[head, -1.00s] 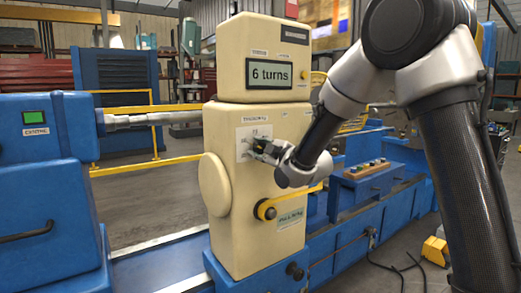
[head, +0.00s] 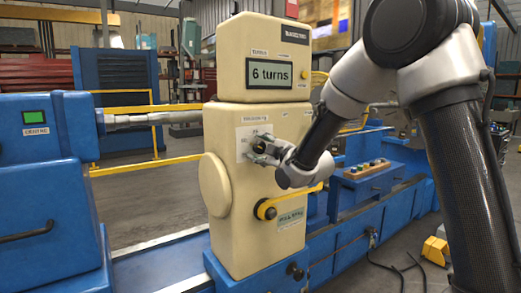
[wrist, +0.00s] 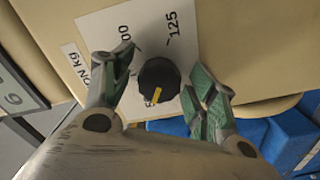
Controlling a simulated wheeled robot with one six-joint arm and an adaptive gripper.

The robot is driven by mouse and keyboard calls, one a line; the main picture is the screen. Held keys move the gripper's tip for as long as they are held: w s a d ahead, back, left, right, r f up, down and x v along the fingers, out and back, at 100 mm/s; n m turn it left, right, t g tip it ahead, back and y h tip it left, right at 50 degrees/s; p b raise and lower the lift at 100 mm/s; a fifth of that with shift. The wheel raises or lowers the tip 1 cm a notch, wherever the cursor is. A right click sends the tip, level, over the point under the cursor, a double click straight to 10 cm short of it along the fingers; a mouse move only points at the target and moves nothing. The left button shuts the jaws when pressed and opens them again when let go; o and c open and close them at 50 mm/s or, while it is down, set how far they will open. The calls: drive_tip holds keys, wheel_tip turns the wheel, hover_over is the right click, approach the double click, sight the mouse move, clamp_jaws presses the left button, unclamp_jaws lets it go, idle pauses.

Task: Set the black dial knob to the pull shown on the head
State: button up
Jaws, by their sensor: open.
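The black dial knob (wrist: 158,79) with a yellow pointer mark sits on a white scale plate (wrist: 110,30) on the cream head; the plate also shows in the head view (head: 243,150). On the plate I read "125" and part of another number ending in "00"; other markings are hidden behind the knob and my fingers. My gripper (wrist: 165,90) is open, with one green-padded finger on each side of the knob and a gap to it on both sides. The head's display (head: 270,74) reads "6 turns".
A yellow crank arm (head: 290,202) with a black hub is below the dial on the cream head. A small label plate (head: 291,219) is under it. The blue machine bed (head: 345,215) runs to the right. A yellow knob (head: 304,75) is beside the display.

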drive_tip(key=v, duration=1.1)
drive_tip(key=shift+s+d, duration=0.15)
drive_tip(key=shift+s, duration=0.2)
